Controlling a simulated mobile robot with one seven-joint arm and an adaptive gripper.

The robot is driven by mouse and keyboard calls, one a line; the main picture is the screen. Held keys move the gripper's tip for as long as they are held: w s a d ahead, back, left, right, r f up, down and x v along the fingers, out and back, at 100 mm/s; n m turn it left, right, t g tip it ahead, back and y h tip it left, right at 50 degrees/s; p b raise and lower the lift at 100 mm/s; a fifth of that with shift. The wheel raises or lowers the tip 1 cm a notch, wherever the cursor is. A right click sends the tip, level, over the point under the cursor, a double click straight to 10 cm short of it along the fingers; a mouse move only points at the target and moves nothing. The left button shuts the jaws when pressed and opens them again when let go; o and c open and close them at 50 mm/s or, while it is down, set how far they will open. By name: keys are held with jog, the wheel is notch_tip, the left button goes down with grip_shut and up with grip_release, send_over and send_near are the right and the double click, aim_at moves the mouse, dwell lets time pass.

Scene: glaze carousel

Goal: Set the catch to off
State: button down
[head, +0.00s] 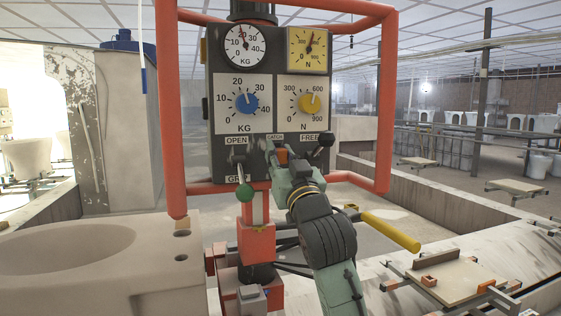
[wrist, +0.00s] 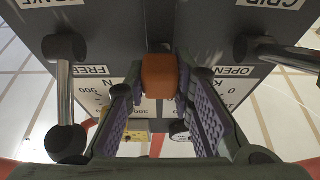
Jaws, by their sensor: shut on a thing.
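The catch (head: 282,155) is a small orange block low on the dark control panel (head: 268,178), under the label CATCH. My gripper (head: 287,160) reaches it from below and to the right. In the wrist view, the orange catch (wrist: 159,76) stands between my gripper's two purple-padded fingers (wrist: 156,88), which are shut on it. I cannot read any on or off mark; the fingers hide part of the panel around the catch.
A green-knobbed lever (head: 244,193) hangs left of the catch, between OPEN and GRIP. A black-knobbed lever (head: 327,139) is close on the right, by FREE. A red tube frame (head: 388,100) surrounds the panel. Blue (head: 246,103) and yellow (head: 309,104) dials are above.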

jog(key=shift+r, duration=0.55)
jog(key=c, duration=1.4)
grip_release()
jog(key=shift+f, duration=0.1)
jog(key=shift+o, duration=0.2)
jog(key=v, duration=1.2)
jog(key=shift+s+f, duration=0.1)
